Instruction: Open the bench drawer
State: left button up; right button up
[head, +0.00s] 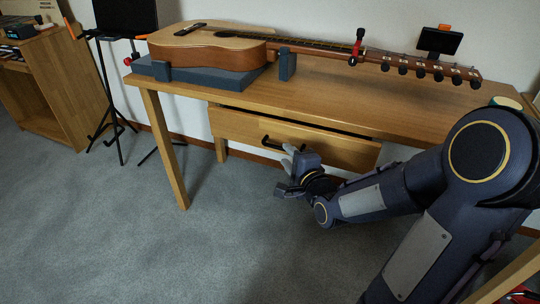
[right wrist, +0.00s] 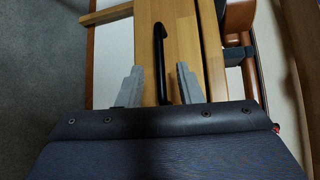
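The bench drawer (head: 330,150) has a light wooden front under the bench top, with a narrow dark gap along its upper edge. How far it stands out is hard to tell. Its black bar handle (head: 266,140) is partly hidden by my right gripper (head: 288,158). In the right wrist view the handle (right wrist: 159,50) runs up the picture, and its near end lies between the two grey fingers of my right gripper (right wrist: 160,82). The fingers are apart, with a visible space on each side of the handle. My left gripper is not in view.
The wooden bench (head: 420,108) carries an acoustic guitar (head: 215,48) on a dark padded support (head: 200,78). A bench leg (head: 165,145) stands left of the drawer. A black stand (head: 110,110) is farther left. The grey carpet (head: 150,250) before the drawer is clear.

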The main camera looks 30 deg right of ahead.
aim_at(281, 149)
jog(key=w, duration=0.3)
jog(key=w+b, duration=0.1)
jog(key=w, duration=0.1)
jog(key=shift+w+d+f, duration=0.2)
jog(key=shift+f, duration=0.2)
grip_shut()
